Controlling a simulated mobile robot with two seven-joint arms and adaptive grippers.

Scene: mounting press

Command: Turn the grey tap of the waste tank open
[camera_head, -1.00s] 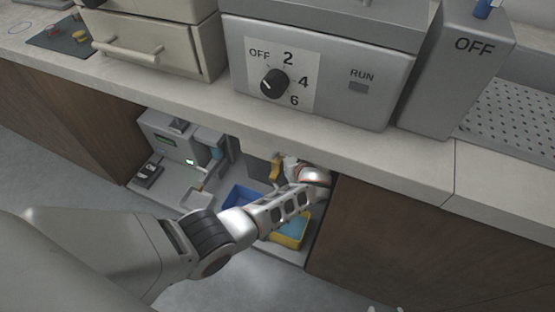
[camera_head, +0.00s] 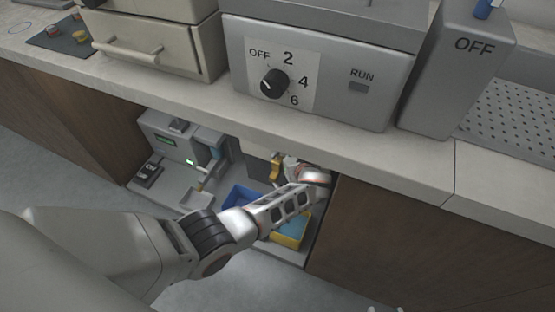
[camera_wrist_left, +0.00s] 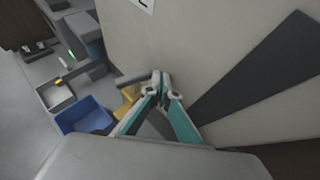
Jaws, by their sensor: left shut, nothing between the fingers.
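My left gripper (camera_wrist_left: 162,78) is shut and empty, its teal-padded fingers together in the left wrist view. Just left of the fingertips is a short grey bar, which looks like the tap (camera_wrist_left: 132,78). A brass-yellow fitting (camera_wrist_left: 127,98) is below it, partly hidden by a finger. I cannot tell whether the fingers touch the bar. The large pale surface (camera_wrist_left: 205,45) behind them looks like the waste tank's wall. In the head view my left arm reaches into the cabinet opening, and its fingertips are hidden. The brass-yellow piece (camera_head: 276,168) shows there too.
A blue bin (camera_wrist_left: 85,116) and a small grey tray (camera_wrist_left: 57,94) lie left of the gripper. A yellow-rimmed tray (camera_head: 290,232) is under my arm. The counter edge (camera_head: 300,150) overhangs the opening, and a brown panel (camera_head: 400,240) closes its right side.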

